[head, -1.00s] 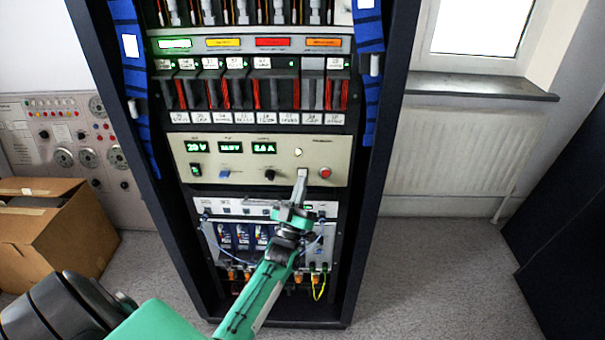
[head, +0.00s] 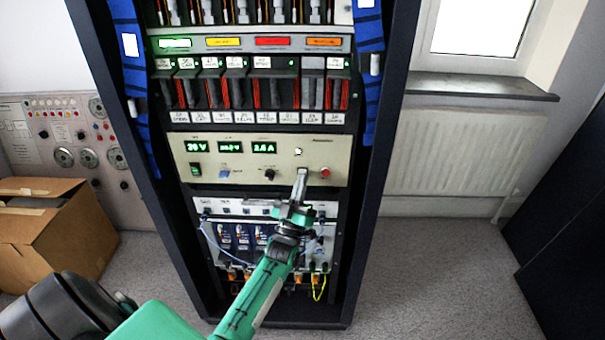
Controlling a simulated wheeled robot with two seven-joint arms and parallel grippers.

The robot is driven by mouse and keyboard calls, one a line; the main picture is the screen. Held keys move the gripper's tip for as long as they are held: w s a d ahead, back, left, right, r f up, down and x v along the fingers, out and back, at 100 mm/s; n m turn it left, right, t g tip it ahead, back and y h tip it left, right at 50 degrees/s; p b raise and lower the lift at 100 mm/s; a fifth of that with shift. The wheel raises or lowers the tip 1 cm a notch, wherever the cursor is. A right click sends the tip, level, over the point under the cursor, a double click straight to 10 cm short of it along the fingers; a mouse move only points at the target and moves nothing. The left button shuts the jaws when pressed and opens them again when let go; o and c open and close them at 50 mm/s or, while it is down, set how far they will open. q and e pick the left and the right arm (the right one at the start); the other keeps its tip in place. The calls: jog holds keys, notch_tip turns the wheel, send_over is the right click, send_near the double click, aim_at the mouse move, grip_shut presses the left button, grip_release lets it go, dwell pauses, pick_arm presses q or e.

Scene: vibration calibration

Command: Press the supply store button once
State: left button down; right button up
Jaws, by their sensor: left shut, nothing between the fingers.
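The beige power supply panel (head: 240,177) sits in the dark rack and shows green digits on its displays. A small button (head: 303,170) is at the panel's lower right, left of a round red button (head: 325,172). I cannot read which label belongs to the store button. My left gripper (head: 301,180) is shut and empty. Its fingertips are right at the small button and partly cover it; I cannot tell whether they touch it. My right gripper is not in view.
The rack frame (head: 372,200) stands around the panel. Modules with cables (head: 240,240) lie below it. A cardboard box (head: 50,235) is on the floor at left, and a radiator (head: 450,150) is at right. Floor right of the rack is clear.

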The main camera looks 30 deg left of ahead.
pick_arm(q)
jog(key=shift+w+a, duration=0.2)
jog(key=shift+w, duration=0.15)
dwell(0.4)
jog(key=shift+s+d, duration=0.1)
jog(key=shift+s, duration=0.05)
jog(key=shift+s+d, duration=0.3)
jog(key=shift+s, duration=0.25)
dwell(0.3)
jog(key=shift+s+d+p, duration=0.4)
jog(key=shift+s+d, duration=0.05)
jog(key=shift+s, duration=0.25)
jog(key=shift+s+d+p, duration=0.45)
jog(key=shift+s, duration=0.3)
jog(key=shift+s+d+p, duration=0.4)
jog(key=shift+s+d, duration=0.05)
jog(key=shift+s, duration=0.25)
